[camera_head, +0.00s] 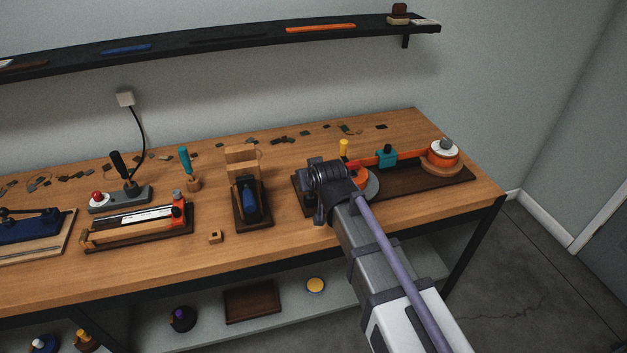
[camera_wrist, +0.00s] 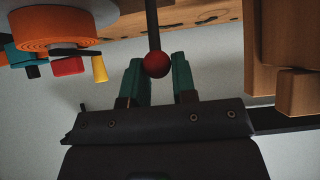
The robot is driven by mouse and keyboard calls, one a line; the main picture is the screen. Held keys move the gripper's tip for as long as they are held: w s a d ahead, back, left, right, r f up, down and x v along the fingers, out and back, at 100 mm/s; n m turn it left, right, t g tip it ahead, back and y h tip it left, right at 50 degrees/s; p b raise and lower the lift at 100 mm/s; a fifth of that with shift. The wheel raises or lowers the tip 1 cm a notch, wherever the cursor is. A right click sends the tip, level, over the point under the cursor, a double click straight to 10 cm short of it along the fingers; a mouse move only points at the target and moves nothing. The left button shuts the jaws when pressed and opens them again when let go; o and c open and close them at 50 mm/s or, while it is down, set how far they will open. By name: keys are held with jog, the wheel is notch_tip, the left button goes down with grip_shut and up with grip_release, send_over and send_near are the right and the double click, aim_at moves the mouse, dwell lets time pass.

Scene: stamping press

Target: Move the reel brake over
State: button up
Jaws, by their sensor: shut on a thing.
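In the wrist view a red ball knob (camera_wrist: 157,64) on a thin dark rod (camera_wrist: 153,25) sits between the green fingertips of my gripper (camera_wrist: 161,76). I take this to be the reel brake's lever. My gripper is shut on it. In the head view my wrist covers the fingertips and the knob. The dark base board (camera_head: 420,183) there carries an orange reel (camera_head: 441,156) at its right end, a teal block (camera_head: 386,157) and an orange strip. A grey disc (camera_head: 371,188) shows partly behind my wrist. The orange reel also shows at upper left in the wrist view (camera_wrist: 50,27).
A yellow peg (camera_head: 343,148) stands just behind my wrist. A wooden stand with a dark base (camera_head: 252,203) is close on the left. A stamping device (camera_head: 138,225) is further left. A wall shelf (camera_head: 230,41) runs above.

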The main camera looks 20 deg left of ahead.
jog(key=shift+w+a+r, duration=0.1)
jog(key=shift+w+a, duration=0.1)
jog(key=shift+w, duration=0.05)
jog(key=shift+w+a, duration=0.45)
jog(key=shift+w, duration=0.3)
jog(key=o, duration=0.8)
jog(key=shift+s+r, duration=0.1)
